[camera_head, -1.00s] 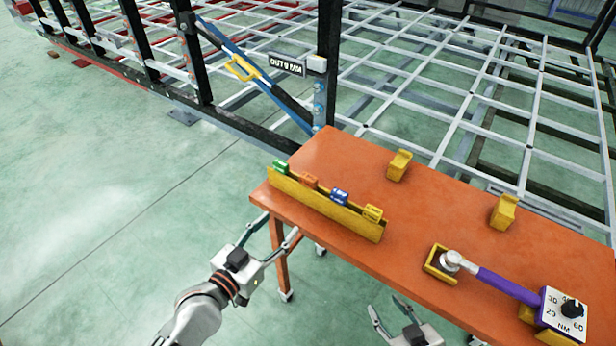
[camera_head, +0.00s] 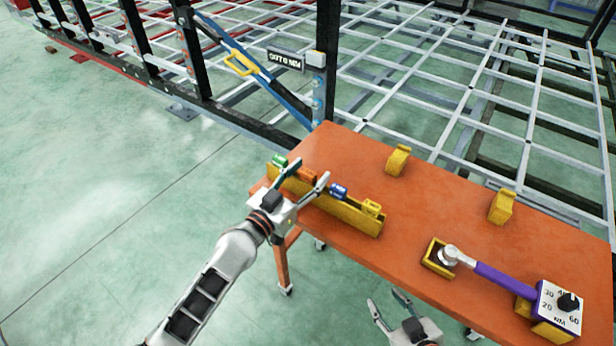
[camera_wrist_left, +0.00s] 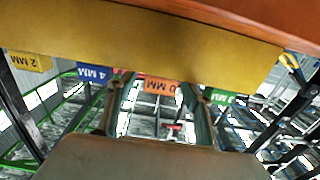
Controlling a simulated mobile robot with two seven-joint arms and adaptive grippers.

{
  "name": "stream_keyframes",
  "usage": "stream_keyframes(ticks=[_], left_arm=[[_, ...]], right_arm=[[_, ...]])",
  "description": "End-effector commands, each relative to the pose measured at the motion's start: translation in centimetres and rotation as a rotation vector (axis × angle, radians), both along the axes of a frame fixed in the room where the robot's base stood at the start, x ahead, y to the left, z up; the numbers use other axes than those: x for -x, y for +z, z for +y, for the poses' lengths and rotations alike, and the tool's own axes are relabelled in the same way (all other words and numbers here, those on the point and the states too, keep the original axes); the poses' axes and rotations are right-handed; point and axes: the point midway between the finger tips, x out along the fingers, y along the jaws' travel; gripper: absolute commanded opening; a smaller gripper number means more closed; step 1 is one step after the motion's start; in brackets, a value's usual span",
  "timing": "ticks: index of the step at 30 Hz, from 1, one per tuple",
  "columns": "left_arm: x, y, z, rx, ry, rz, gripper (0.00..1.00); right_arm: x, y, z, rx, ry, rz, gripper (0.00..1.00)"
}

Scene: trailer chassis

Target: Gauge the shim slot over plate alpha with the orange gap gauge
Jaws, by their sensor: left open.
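The orange gap gauge (camera_head: 308,176) stands in a yellow rack (camera_head: 345,214) at the table's left edge, between a green gauge (camera_head: 279,160) and a blue gauge (camera_head: 338,189). A yellow gauge (camera_head: 371,206) stands at the rack's right end. My left gripper (camera_head: 312,171) is open at the rack, its fingers around the orange gauge. The left wrist view shows the orange gauge (camera_wrist_left: 162,86) between the two fingers, with no clear contact. My right gripper (camera_head: 387,299) is open and empty, low beside the table's front edge. I cannot tell which part is plate alpha or see the slot.
The orange table (camera_head: 450,215) also holds two yellow blocks (camera_head: 398,160) (camera_head: 502,206) and a purple-handled wrench (camera_head: 505,283) near a torque dial (camera_head: 560,307). Behind it are the chassis grid, a black post (camera_head: 327,60) and a blue diagonal brace (camera_head: 286,98).

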Motion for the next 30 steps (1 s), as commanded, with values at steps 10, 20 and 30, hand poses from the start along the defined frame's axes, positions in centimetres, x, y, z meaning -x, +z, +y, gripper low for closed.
stream_keyframes(ticks=[10, 20, 30], left_arm=[[-0.1, 0.0, 0.0, -0.001, 0.000, 0.001, 0.22], [-0.1, 0.0, 0.0, -0.001, 0.000, 0.001, 0.09], [-0.1, 2.4, -0.1, 0.002, 0.000, -0.001, 0.09]], right_arm=[[0.0, 0.0, 0.0, 0.000, 0.000, -0.001, 0.40], [-0.1, 0.1, 0.0, -0.001, 0.000, -0.002, 0.40], [-0.1, 1.5, 0.0, 0.000, 0.000, -0.003, 0.40]])
